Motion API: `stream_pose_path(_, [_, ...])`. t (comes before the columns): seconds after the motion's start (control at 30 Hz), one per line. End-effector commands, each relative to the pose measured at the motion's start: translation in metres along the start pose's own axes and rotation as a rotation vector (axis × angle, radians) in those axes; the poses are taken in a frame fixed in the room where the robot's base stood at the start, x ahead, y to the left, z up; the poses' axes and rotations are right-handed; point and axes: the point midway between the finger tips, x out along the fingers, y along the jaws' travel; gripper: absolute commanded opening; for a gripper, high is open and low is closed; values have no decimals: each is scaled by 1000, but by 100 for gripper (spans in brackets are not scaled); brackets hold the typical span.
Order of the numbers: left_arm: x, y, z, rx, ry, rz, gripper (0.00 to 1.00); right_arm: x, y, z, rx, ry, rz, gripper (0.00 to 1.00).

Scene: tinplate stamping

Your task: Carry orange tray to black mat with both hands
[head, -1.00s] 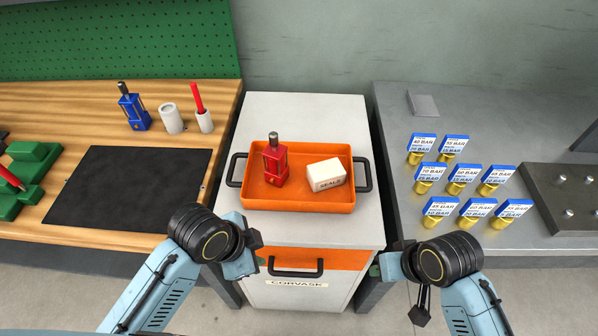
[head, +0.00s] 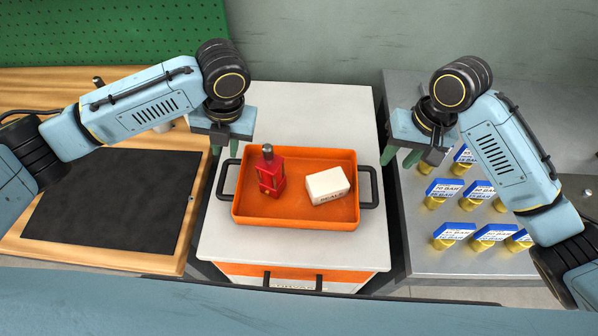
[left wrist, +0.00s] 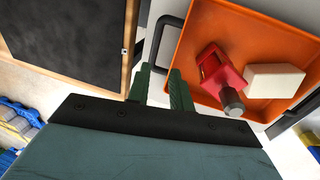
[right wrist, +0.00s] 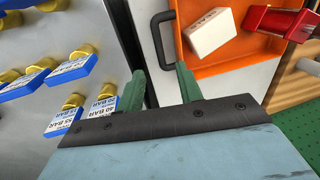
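The orange tray (head: 293,221) sits on the white cabinet top, with a dark handle at each end. A red stamp-like tool (head: 271,176) stands in it, left of a white block (head: 328,186) with lettering. The black mat (head: 120,200) lies on the wooden bench to the left. My left gripper (head: 225,147) is open and empty above the tray's left handle (head: 228,180); its two fingers show apart in the left wrist view (left wrist: 160,88). My right gripper (head: 400,156) is open and empty above the tray's right handle (head: 369,186), a little to its right; the handle also shows in the right wrist view (right wrist: 158,32).
Several blue-and-yellow labelled gauges (head: 480,190) stand on the grey table at right. A white cup on the wooden bench is mostly hidden behind my left arm. A green pegboard (head: 110,35) stands at the back left. The mat's visible surface is clear.

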Motion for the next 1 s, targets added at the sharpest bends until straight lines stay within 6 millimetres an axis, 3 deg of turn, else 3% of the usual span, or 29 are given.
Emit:
stream_pose_path(0.47, [2, 6, 3, 26, 5, 14, 22, 1, 2, -2, 10, -6, 4, 36])
stream_pose_path(0.67, [28, 6, 2, 25, 8, 16, 22, 27, 2, -1, 10, -9, 4, 36])
stream_pose_path(1.0, [94, 7, 2, 25, 8, 15, 22, 93, 2, -1, 10, -9, 3, 36])
